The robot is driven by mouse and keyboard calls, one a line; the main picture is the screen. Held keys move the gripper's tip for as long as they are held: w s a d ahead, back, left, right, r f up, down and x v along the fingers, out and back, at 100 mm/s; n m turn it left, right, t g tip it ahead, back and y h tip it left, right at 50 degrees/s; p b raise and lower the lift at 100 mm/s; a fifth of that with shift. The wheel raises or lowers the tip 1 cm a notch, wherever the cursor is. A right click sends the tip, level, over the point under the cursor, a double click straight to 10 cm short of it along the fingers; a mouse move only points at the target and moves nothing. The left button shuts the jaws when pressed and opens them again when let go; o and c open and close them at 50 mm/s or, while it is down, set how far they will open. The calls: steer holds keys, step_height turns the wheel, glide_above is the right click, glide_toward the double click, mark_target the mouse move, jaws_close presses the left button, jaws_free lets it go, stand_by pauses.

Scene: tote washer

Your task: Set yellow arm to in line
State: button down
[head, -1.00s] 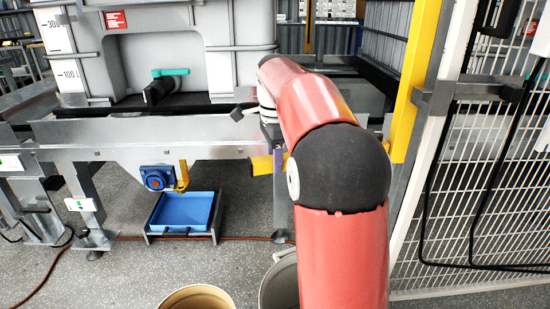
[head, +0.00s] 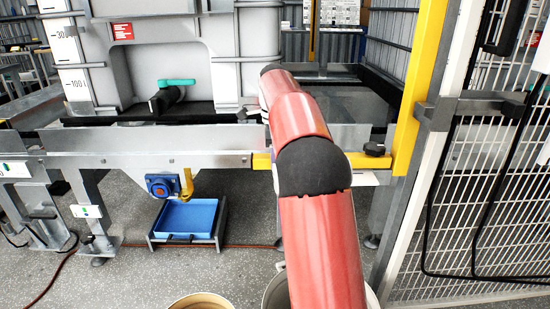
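A yellow lever (head: 187,181) sits on the blue valve (head: 160,186) under the metal rail. It stands roughly upright, with its lower end near the valve's right side. A separate yellow bar (head: 363,161) runs level along the rail, from left of my red arm to the yellow post; my arm hides its middle. I cannot tell from this view which of the two is the yellow arm. My red arm reaches forward over the rail, and its far end is hidden behind its own links. My gripper does not show.
A blue tray (head: 186,218) stands on the floor below the valve. A white tank with a teal-handled tap (head: 174,84) rests behind the rail. A yellow post (head: 418,85) and white mesh fence (head: 460,200) close the right. A tan bucket (head: 201,301) is at the bottom edge.

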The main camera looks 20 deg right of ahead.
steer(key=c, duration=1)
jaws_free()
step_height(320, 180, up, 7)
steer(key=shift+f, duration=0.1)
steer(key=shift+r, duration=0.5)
